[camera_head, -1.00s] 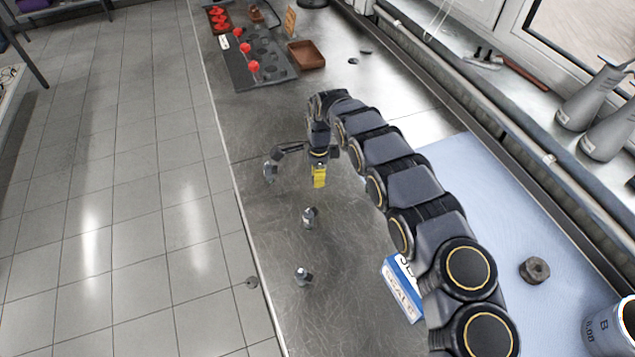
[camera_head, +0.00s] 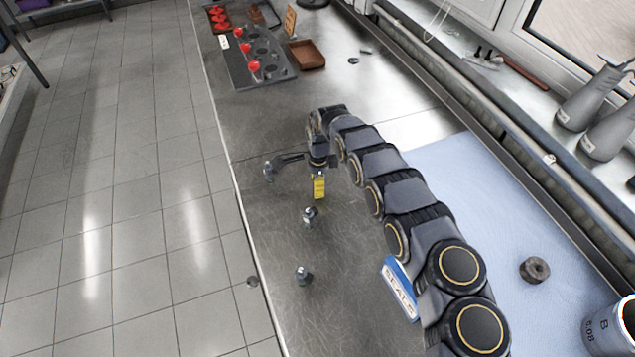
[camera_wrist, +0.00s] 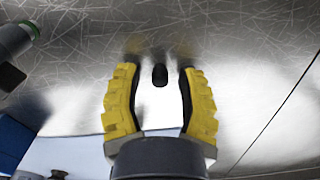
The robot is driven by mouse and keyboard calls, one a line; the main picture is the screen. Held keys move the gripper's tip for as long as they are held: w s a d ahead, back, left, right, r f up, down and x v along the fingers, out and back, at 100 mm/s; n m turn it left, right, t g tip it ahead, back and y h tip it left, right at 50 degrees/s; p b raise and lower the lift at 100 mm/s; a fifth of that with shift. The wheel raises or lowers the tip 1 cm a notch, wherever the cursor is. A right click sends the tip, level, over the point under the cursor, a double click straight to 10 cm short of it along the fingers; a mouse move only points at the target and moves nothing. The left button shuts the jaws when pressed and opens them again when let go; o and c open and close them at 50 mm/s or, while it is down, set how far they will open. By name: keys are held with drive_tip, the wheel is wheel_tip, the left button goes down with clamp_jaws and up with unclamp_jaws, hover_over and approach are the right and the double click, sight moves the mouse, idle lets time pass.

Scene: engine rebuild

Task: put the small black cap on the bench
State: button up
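The small black cap (camera_wrist: 160,75) shows in the wrist view as a dark, rounded piece between my fingertips, with a gap on each side. My gripper (camera_wrist: 158,82) has two ribbed yellow fingers and is open around the cap. The fingertips are close to the shiny metal bench (camera_wrist: 235,40), and yellow reflections show on the metal. In the head view my gripper (camera_head: 319,190) points down over the middle of the bench (camera_head: 265,125). I cannot make out the cap there; the gripper seems to hide it.
Small metal parts (camera_head: 310,216) (camera_head: 304,275) stand nearer the camera. A blue and white box (camera_head: 399,288) lies beside my arm. A blue mat (camera_head: 480,215) covers the right side. A dark tray with red pieces (camera_head: 240,72) and a brown tray (camera_head: 307,55) are far back.

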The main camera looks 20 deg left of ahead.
drive_tip(key=shift+r, duration=0.1)
wheel_tip(320, 180, up, 12)
drive_tip(key=shift+d, duration=0.15)
idle(0.3)
drive_tip(key=shift+w+r, duration=0.1)
